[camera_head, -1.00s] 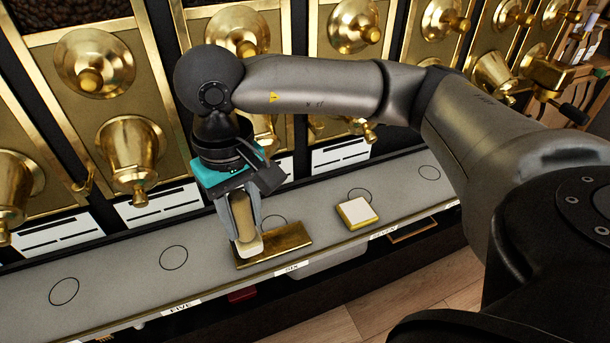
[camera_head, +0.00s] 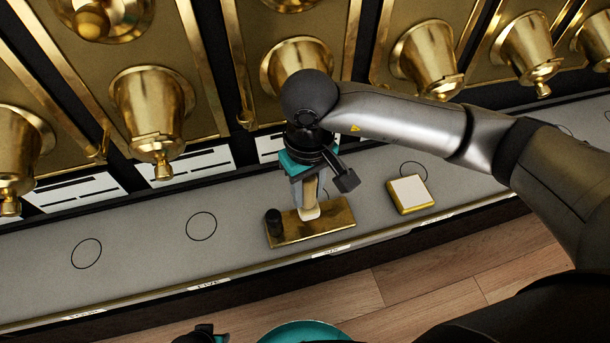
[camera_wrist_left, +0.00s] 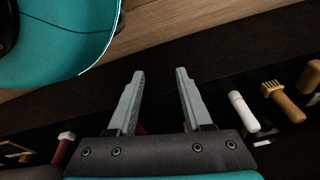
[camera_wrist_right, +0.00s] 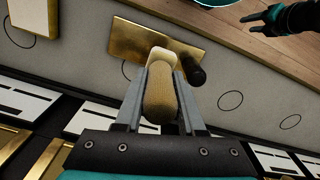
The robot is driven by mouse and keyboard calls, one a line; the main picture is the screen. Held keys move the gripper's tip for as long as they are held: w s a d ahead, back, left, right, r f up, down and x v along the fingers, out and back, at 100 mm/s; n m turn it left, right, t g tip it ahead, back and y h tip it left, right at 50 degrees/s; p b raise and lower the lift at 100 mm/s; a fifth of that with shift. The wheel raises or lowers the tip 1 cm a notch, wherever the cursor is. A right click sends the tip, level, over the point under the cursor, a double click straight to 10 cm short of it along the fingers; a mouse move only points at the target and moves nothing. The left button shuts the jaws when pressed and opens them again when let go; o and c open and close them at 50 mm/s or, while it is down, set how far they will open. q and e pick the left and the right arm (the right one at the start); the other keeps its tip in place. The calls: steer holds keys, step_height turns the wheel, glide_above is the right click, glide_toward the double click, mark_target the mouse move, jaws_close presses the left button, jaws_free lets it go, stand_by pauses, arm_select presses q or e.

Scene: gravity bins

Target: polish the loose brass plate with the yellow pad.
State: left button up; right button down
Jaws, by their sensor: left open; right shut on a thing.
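The loose brass plate (camera_head: 338,213) lies flat on the grey shelf; it also shows in the right wrist view (camera_wrist_right: 128,38). A dark cylinder (camera_head: 273,222) stands at its left end. My right gripper (camera_head: 309,195) is over the plate, shut on the wooden handle of a tool with a pale head (camera_wrist_right: 165,55). The pale head is at the plate's surface; I cannot tell whether it touches. A yellow-sided pad with a pale top (camera_head: 411,194) lies on the shelf right of the plate, apart from it. My left gripper (camera_wrist_left: 160,72) is open and empty.
Brass bins with spouts (camera_head: 152,105) line the wall behind the shelf (camera_head: 140,255). The shelf left of the plate is clear, with drawn circles. Below the shelf, a white-headed tool (camera_wrist_left: 242,110) and a brush (camera_wrist_left: 283,100) show in the left wrist view.

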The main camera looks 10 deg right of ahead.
mark_target(309, 208)
arm_select(q)
steer(key=shift+s, duration=0.2)
arm_select(e)
steer(key=shift+s, duration=0.15)
steer(key=shift+f, duration=0.1)
step_height(309, 208, down, 4)
steer(key=b, duration=0.2)
steer(key=shift+f+b, duration=0.25)
steer(key=shift+b, duration=0.15)
arm_select(q)
steer(key=shift+w+d+r+b, duration=0.15)
steer(key=shift+w+d+r, duration=0.25)
steer(key=shift+r, duration=0.2)
steer(key=shift+w+d+r+b, duration=0.1)
steer(key=shift+w+d+r, duration=0.2)
steer(key=shift+w+r, duration=0.25)
steer(key=shift+w+d+r+b, duration=0.15)
steer(key=shift+w+d+r, duration=0.2)
steer(key=shift+r, duration=0.35)
arm_select(e)
steer(key=shift+f, duration=0.15)
arm_select(q)
steer(key=shift+f+b, duration=0.45)
steer(key=shift+f, duration=0.05)
arm_select(e)
steer(key=shift+f, duration=0.45)
steer(key=shift+d, duration=0.1)
